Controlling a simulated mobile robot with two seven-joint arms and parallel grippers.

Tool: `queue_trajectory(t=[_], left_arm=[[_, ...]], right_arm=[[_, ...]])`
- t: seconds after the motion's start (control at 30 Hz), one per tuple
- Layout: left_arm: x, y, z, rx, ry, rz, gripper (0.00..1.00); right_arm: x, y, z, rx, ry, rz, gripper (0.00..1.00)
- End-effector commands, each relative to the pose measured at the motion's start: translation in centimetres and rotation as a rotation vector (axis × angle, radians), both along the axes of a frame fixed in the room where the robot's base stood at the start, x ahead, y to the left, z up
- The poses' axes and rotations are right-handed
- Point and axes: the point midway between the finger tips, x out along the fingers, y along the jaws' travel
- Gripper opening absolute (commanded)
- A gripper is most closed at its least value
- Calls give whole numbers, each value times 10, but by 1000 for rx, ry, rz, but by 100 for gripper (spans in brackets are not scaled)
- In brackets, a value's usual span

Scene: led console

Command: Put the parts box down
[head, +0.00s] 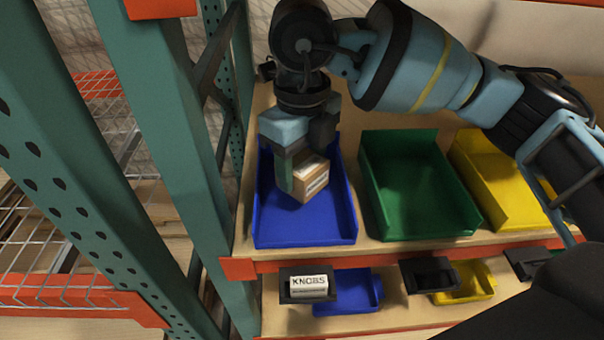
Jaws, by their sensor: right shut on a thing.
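The parts box (312,184) is a small brown carton with a white label. My right gripper (295,172) comes down from above and is shut on it. The box is tilted and shows over the blue bin (301,230) on the shelf. I cannot tell whether the box touches the bin's floor. My left gripper is not in view.
A green bin (418,196) and a yellow bin (500,180) stand to the right of the blue one. A KNOBS label (309,285) sits in a black holder below the orange shelf edge. Green rack posts (165,130) stand close on the left. More bins show on the lower shelf.

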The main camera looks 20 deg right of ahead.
Motion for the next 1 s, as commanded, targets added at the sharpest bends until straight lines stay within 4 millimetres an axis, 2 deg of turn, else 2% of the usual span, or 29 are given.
queue_trajectory(t=[0.1, 0.33, 0.73, 0.77, 0.9, 1.0], left_arm=[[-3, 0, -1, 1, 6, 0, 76], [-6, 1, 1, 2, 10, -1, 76], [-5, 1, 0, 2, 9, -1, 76], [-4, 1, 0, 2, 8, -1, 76], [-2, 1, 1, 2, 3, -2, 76], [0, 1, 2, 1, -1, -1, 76]], right_arm=[[10, -3, 0, -1, 0, -4, 30], [7, -3, -32, 0, -2, -1, 30], [7, -2, -38, 0, -1, -1, 30], [7, -3, -39, 0, 0, -2, 56], [7, -3, -38, 0, -1, -2, 74], [7, -3, -38, 0, -1, -2, 76]])
